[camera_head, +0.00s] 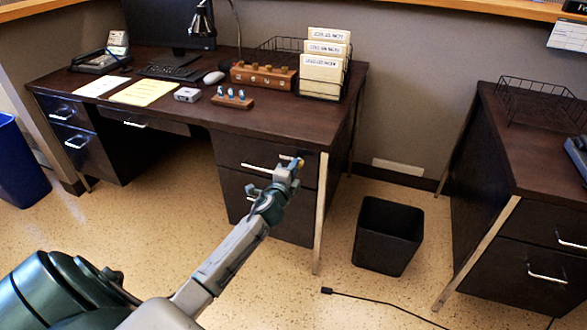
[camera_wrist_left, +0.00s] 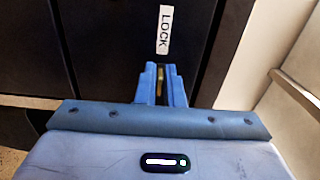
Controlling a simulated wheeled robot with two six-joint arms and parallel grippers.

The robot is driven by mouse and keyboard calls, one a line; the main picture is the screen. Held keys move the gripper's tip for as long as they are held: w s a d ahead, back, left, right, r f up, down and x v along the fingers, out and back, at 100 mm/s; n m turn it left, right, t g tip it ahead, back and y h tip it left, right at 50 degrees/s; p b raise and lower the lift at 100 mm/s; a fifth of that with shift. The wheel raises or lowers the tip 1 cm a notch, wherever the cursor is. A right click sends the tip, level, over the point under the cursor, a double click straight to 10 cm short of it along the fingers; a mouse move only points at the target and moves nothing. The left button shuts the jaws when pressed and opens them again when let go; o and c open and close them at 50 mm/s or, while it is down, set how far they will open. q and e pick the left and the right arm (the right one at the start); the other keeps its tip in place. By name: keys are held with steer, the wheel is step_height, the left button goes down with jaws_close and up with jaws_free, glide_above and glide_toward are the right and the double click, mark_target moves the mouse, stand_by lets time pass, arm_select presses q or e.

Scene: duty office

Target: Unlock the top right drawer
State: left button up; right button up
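The top right drawer (camera_head: 235,154) is closed in the dark desk, with a silver handle (camera_head: 256,169). My left gripper (camera_head: 291,165) is at the right end of this drawer front. In the left wrist view a white label reading LOCK (camera_wrist_left: 164,30) is on the dark front, just above the fingers. A thin brass piece (camera_wrist_left: 160,84), looking like a key or lock part, stands between my blue left fingertips (camera_wrist_left: 161,82). The fingers are close together around it; whether they press on it is not clear. My right gripper is not in view.
The desk top (camera_head: 180,112) holds a wooden block (camera_head: 263,77), a smaller peg stand (camera_head: 232,98), file folders (camera_head: 322,72) and papers. A black bin (camera_head: 388,236) stands right of the desk. A second desk (camera_head: 520,165) is farther right, with a cable (camera_head: 385,302) on the floor.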

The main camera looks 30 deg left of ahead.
arm_select(q)
steer(key=shift+o, duration=1.4)
steer(key=v, duration=1.1)
steer(key=shift+b, duration=0.3)
steer(key=shift+w+a+f, duration=0.1)
